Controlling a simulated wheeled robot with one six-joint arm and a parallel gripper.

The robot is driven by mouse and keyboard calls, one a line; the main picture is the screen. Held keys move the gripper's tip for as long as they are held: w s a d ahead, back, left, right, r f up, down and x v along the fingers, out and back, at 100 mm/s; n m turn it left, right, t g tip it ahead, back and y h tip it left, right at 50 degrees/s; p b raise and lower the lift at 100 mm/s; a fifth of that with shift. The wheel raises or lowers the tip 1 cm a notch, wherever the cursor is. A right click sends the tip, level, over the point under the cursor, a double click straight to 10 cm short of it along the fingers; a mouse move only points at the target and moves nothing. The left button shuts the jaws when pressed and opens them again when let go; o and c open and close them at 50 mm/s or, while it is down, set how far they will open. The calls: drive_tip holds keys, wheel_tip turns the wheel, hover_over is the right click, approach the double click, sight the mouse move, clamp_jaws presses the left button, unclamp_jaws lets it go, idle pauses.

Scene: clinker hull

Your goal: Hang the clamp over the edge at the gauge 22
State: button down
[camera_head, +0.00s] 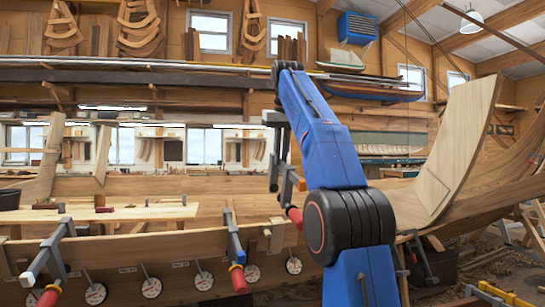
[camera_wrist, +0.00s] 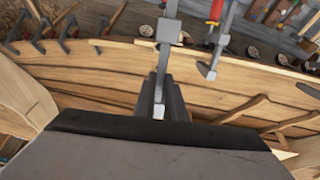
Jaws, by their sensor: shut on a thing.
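My gripper (camera_head: 284,172) is shut on a grey clamp with a red handle (camera_head: 295,216) and holds it near the hull's upper plank edge (camera_head: 150,238). In the wrist view, the held clamp's grey bar (camera_wrist: 165,35) runs up from between the dark fingers of my gripper (camera_wrist: 162,85), across the plank edge in the picture. I cannot tell whether the clamp touches the plank. Several round white gauges (camera_head: 203,280) line the plank's near side; one gauge (camera_head: 293,265) is below the held clamp. Their numbers are too small to read.
Two clamps with red handles sit on the edge, one at far left (camera_head: 48,262) and one nearer the held clamp (camera_head: 236,252). The nearer one is also in the wrist view (camera_wrist: 217,45). A workbench (camera_head: 130,213) stands behind. A tall curved plank (camera_head: 460,140) rises at right.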

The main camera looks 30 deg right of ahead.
sight(281, 169)
drive_tip(key=shift+f, duration=2.6)
drive_tip(key=shift+x, duration=6.9)
drive_tip(key=shift+w+f, duration=0.15)
drive_tip(key=shift+w, duration=0.05)
drive_tip(key=shift+s+f, duration=0.1)
drive_tip(key=shift+s, duration=0.15)
drive_tip(key=c, duration=1.7)
unclamp_jaws()
drive_tip(key=v, duration=1.7)
drive_tip(key=shift+s+a, duration=0.1)
